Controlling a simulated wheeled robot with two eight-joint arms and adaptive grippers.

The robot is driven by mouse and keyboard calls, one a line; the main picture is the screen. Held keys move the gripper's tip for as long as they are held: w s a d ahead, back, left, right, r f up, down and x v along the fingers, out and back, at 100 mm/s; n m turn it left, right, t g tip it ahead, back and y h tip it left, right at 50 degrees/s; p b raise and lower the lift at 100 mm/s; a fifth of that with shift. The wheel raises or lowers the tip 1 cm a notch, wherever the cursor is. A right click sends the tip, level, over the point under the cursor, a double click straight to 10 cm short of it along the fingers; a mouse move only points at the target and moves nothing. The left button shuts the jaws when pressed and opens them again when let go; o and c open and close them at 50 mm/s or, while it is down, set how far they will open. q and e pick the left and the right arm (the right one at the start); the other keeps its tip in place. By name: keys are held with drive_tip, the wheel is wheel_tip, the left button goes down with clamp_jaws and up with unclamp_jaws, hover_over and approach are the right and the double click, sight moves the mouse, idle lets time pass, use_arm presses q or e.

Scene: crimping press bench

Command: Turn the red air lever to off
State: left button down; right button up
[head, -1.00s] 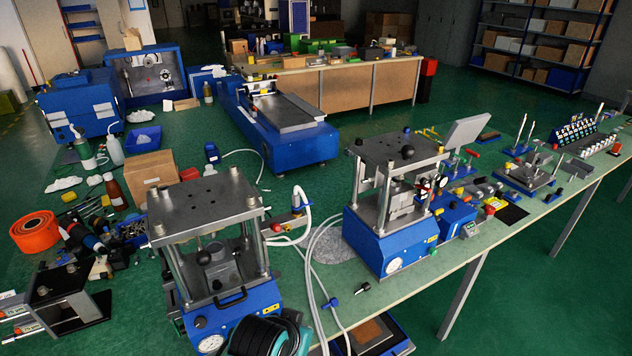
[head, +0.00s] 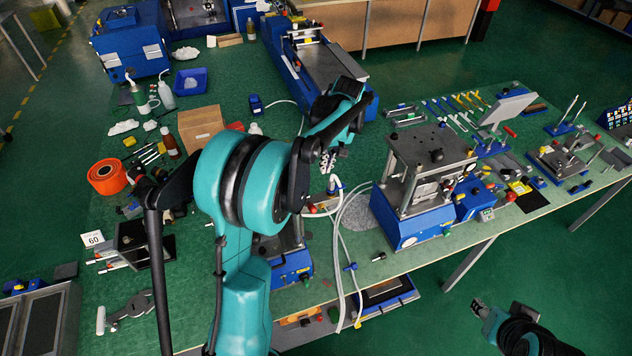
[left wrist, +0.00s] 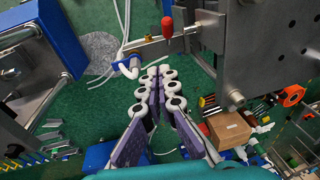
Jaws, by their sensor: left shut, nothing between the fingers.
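The red air lever (left wrist: 167,27) shows in the left wrist view, at the top centre. It stands on a metal pipe that ends in a blue fitting (left wrist: 128,66) with a white hose. In the head view its valve is partly hidden by my left arm; a bit of red (head: 313,210) shows beside the white hose. My left gripper (head: 327,162) is shut and empty, above the hose and the valve. Its fingers (left wrist: 160,74) lie together in the left wrist view, below the lever and apart from it. My right gripper (head: 499,309) is low at the bottom right, off the bench.
A blue press (head: 405,222) with a metal frame stands right of the valve. Another press (head: 292,270) is mostly hidden behind my left arm. Loose hoses (head: 343,270) run between the presses. A cardboard box (head: 200,125) and an orange reel (head: 107,176) are at the left.

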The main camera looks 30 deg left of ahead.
use_arm(q)
approach(311, 206)
wheel_tip(311, 206, down, 7)
drive_tip(key=w+a, duration=0.1)
idle(0.4)
drive_tip(key=shift+w, duration=0.15)
drive_tip(key=b, duration=0.1)
drive_tip(key=s+f+y+b, duration=0.1)
drive_tip(key=b, duration=0.1)
drive_tip(key=shift+d+f+t, duration=0.25)
drive_tip(key=shift+f+t, duration=0.05)
drive_tip(key=shift+t, duration=0.1)
drive_tip(key=shift+s+d+y+b, duration=0.25)
drive_tip(key=shift+y+b, duration=0.05)
drive_tip(key=shift+b, duration=0.2)
drive_tip(key=shift+r, duration=0.15)
